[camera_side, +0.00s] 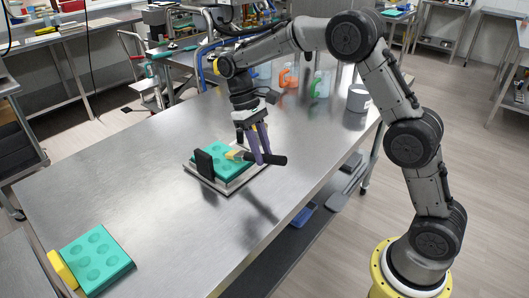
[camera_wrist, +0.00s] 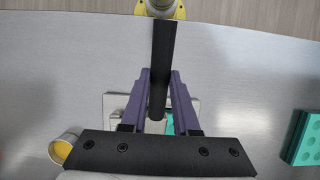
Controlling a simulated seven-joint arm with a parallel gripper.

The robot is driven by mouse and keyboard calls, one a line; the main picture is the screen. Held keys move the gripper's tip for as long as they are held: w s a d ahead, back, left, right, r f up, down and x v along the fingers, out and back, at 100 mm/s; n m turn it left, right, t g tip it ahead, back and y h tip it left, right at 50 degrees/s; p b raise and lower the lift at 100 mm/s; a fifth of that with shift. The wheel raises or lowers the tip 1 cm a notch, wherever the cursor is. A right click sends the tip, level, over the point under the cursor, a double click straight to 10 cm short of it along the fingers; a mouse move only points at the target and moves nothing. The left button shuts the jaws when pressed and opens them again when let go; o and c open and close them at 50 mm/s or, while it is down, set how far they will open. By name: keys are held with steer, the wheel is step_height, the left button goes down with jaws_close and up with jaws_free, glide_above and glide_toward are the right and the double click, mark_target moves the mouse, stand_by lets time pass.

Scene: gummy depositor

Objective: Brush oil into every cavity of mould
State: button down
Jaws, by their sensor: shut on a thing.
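My gripper (camera_side: 261,160), with purple fingers, is shut on a brush by its black handle (camera_side: 276,159). The handle is nearly level, and the brush's yellowish head (camera_side: 235,154) lies over a teal mould (camera_side: 201,149) on a pale tray (camera_side: 222,191). I cannot tell whether the bristles touch the mould. In the wrist view the purple fingers (camera_wrist: 162,80) flank the black handle (camera_wrist: 164,48). A dark bar hides the brush head, and only a teal sliver of the mould (camera_wrist: 170,127) shows. Any oil in the cavities is too small to see.
A second teal mould (camera_side: 96,257), with round cavities and a yellow piece (camera_side: 62,269) beside it, lies at the table's front left. A black block (camera_side: 204,164) stands at the tray's left. A pale mug (camera_side: 358,98) and bottles (camera_side: 320,84) stand farther back. Mid-table (camera_side: 120,180) is clear.

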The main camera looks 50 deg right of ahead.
mark_target(248, 152)
steer(key=shift+w, duration=0.1)
steer(key=shift+w+f, duration=0.2)
steer(key=shift+w, duration=0.35)
steer(key=shift+w, duration=0.1)
steer(key=shift+w+r, duration=0.1)
steer(key=shift+w, duration=0.35)
steer(key=shift+w, duration=0.1)
steer(key=shift+w+r, duration=0.15)
steer(key=shift+w, duration=0.3)
steer(key=shift+w, duration=0.55)
